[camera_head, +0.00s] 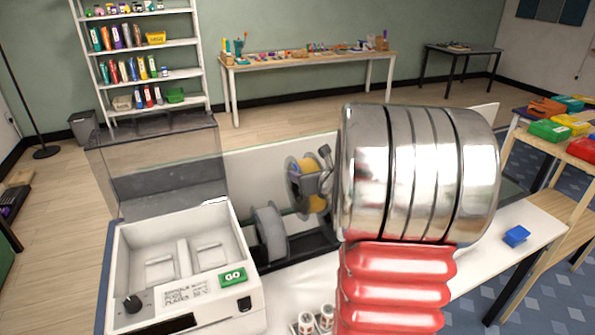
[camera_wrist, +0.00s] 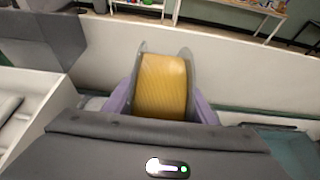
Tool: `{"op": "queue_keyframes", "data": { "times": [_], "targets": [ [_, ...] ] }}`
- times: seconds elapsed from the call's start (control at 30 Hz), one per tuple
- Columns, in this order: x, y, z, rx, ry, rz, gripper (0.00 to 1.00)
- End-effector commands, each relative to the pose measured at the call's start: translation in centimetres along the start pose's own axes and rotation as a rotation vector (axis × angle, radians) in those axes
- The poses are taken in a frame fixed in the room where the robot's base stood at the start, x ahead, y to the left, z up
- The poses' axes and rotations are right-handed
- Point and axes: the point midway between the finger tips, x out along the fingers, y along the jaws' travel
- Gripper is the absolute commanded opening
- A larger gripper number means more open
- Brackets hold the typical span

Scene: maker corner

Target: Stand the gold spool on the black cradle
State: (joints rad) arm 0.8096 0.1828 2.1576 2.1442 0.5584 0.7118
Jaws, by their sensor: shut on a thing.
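The gold spool (camera_head: 307,196), with yellow-gold windings between grey flanges, is upright in my gripper (camera_head: 325,183). In the wrist view the spool (camera_wrist: 162,84) sits between the two purple-grey fingers of my gripper (camera_wrist: 162,104), which are shut on it. The black cradle (camera_head: 322,242) is a long dark holder on the white table, below the gold spool in the head view. A grey spool (camera_head: 270,234) stands at its left end. The gold spool looks held above the cradle, though the exact gap is unclear. My arm hides the cradle's right part.
A white machine (camera_head: 130,235) with a raised clear lid (camera_head: 160,165) and a green GO button (camera_head: 233,277) stands left of the cradle. A pale panel (camera_head: 265,160) rises behind it. Small white cylinders (camera_head: 326,316) stand in front. A blue block (camera_head: 516,236) lies at right.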

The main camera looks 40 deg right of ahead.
Motion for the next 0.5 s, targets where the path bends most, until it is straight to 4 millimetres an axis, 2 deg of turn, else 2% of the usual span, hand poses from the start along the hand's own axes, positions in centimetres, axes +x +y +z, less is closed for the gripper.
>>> {"op": "queue_keyframes", "data": {
  "times": [0.5],
  "targets": [
    [0.5,0.99,0.06,-0.006,-0.005,0.017,0.0]
  ]
}}
